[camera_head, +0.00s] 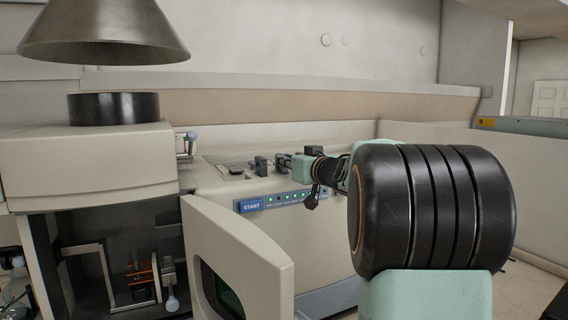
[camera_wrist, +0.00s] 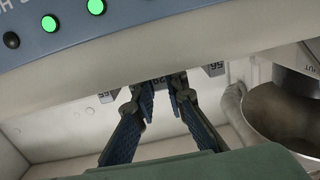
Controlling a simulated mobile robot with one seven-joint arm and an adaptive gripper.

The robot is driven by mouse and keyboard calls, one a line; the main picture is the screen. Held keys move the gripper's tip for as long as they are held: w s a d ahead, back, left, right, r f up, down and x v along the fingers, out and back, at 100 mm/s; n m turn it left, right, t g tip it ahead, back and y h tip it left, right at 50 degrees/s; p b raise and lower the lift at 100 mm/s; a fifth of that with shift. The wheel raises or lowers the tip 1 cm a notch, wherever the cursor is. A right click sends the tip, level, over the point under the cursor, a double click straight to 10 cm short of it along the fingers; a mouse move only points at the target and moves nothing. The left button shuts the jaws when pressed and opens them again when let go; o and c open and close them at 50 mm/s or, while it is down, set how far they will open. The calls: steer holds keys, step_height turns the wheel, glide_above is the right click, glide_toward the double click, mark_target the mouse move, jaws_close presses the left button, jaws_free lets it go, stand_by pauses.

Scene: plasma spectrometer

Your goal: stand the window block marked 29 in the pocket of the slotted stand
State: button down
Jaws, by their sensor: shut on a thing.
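In the wrist view my gripper (camera_wrist: 163,90) has its two blue-grey fingers closed on a dark block (camera_wrist: 163,82) that shows a small mark, which appears to be 29. The fingers hide much of this block. In the head view my gripper (camera_head: 284,161) is over the top deck of the instrument, with the teal wrist to its right. A low, dark piece (camera_head: 235,168) lies on the deck to the left of the gripper; it may be the slotted stand, but its pocket cannot be made out.
Blocks marked 65 (camera_wrist: 107,98) and 56 (camera_wrist: 214,69) flank the held one. A small dark block (camera_head: 261,166) stands just left of my gripper. The instrument front has a START panel (camera_head: 253,205) with green lights. An open door (camera_head: 240,265) juts out below.

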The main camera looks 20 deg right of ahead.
steer(key=c, duration=1.9)
jaws_free()
steer(key=shift+r, duration=0.1)
steer(key=shift+c, duration=0.2)
steer(key=shift+s, duration=0.15)
steer(key=s+d+b, duration=0.1)
steer(key=s, duration=1)
steer(key=shift+s+r, duration=0.35)
